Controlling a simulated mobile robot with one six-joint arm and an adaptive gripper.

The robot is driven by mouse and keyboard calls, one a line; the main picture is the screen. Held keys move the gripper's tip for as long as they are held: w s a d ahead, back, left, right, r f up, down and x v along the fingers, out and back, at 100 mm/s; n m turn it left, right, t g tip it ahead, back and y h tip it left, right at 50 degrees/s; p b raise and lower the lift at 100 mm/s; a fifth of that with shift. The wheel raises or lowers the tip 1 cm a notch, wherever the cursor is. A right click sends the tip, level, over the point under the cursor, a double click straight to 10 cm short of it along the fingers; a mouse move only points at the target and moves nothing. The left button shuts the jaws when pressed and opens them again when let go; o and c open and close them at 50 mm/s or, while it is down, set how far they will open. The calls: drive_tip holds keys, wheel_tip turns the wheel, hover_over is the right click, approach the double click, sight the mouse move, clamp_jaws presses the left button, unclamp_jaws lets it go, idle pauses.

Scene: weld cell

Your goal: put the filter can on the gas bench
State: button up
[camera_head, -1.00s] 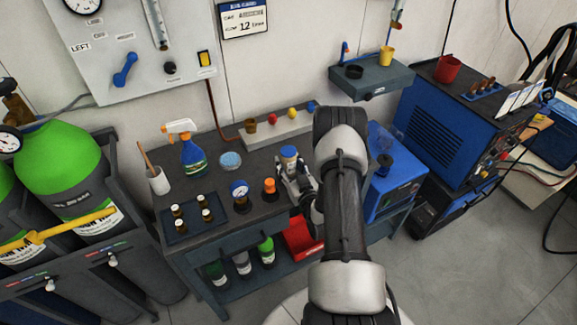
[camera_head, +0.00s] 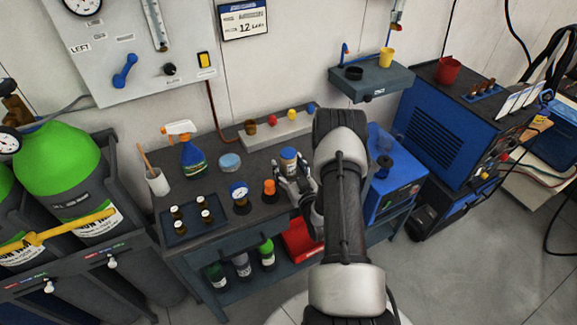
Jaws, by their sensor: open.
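A small can with a blue top and a tan band (camera_head: 288,160), which looks like the filter can, stands upright at the right part of the dark-topped gas bench (camera_head: 222,213). My gripper (camera_head: 288,177) is open, with its fingers low beside the can on its near side. The can's lower part is hidden by the fingers, so I cannot tell whether they touch it. My arm hides the bench's right end.
Close left of my gripper are an orange-capped bottle (camera_head: 269,190) and a gauge (camera_head: 239,195). A tray of small bottles (camera_head: 180,231), a spray bottle (camera_head: 193,158) and a round blue tin (camera_head: 230,162) stand further left. A grey rack (camera_head: 273,127) lies behind.

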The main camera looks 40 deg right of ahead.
drive_tip(key=shift+r, duration=0.1)
drive_tip(key=shift+r+p, duration=0.15)
drive_tip(key=shift+p, duration=0.15)
drive_tip(key=p+v, duration=0.1)
drive_tip(key=v, duration=1.1)
drive_tip(key=shift+p, duration=0.3)
